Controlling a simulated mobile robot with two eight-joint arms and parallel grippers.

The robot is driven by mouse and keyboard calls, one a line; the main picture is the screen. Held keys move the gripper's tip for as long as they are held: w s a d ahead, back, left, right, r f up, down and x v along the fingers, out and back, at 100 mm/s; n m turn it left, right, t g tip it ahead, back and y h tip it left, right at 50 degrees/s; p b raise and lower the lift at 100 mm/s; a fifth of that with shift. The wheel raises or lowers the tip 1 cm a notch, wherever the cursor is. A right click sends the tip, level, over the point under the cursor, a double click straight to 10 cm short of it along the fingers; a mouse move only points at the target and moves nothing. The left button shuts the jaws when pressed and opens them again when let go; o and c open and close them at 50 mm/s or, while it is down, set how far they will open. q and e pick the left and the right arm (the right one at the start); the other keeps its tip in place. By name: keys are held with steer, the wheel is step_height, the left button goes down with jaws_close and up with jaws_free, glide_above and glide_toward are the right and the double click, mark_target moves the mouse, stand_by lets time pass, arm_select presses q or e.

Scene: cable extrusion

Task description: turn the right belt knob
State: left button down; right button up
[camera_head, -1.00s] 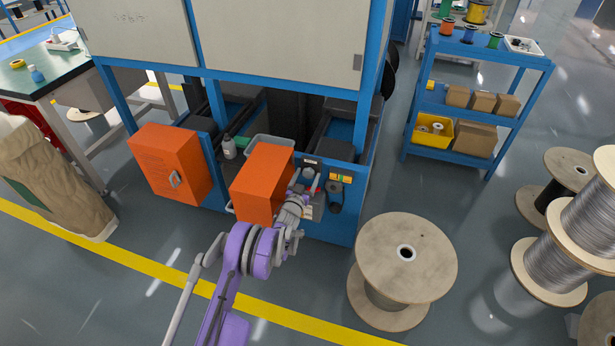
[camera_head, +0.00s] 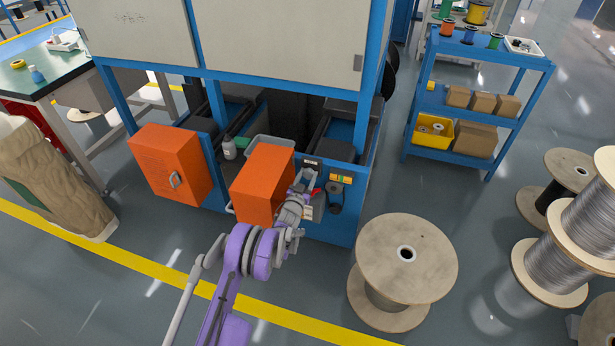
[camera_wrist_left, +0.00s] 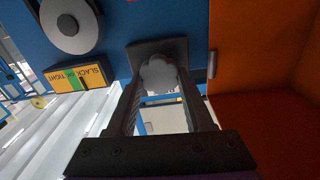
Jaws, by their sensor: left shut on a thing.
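The belt knob (camera_wrist_left: 158,74) is a pale, lobed knob on a dark mount on the machine's blue panel, seen in the left wrist view. My left gripper (camera_wrist_left: 160,92) is shut on it, with a finger on each side. In the head view my left gripper (camera_head: 304,184) reaches the blue front panel beside the orange box and hides the knob. A yellow and green SLACK/TIGHT label (camera_wrist_left: 80,78) is beside the knob in the wrist view; it also shows in the head view (camera_head: 341,178). My right gripper is not in view.
An open orange box (camera_head: 262,183) stands close left of my left gripper. A round grey disc (camera_wrist_left: 70,22) is on the panel near the label. A large wooden spool (camera_head: 402,265) stands on the floor to the right. A second orange box (camera_head: 170,165) is further left.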

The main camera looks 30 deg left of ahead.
arm_select(q)
steer(key=m+b, duration=0.2)
steer(key=m, duration=0.1)
steer(key=shift+d+f, duration=0.1)
steer(key=shift+f, duration=0.05)
steer(key=shift+m+b, duration=1.05)
steer(key=shift+m, duration=1.05)
steer(key=shift+c, duration=1.4)
jaws_free()
step_height(320, 180, up, 10)
steer(key=p, duration=0.2)
steer(key=shift+p, duration=0.3)
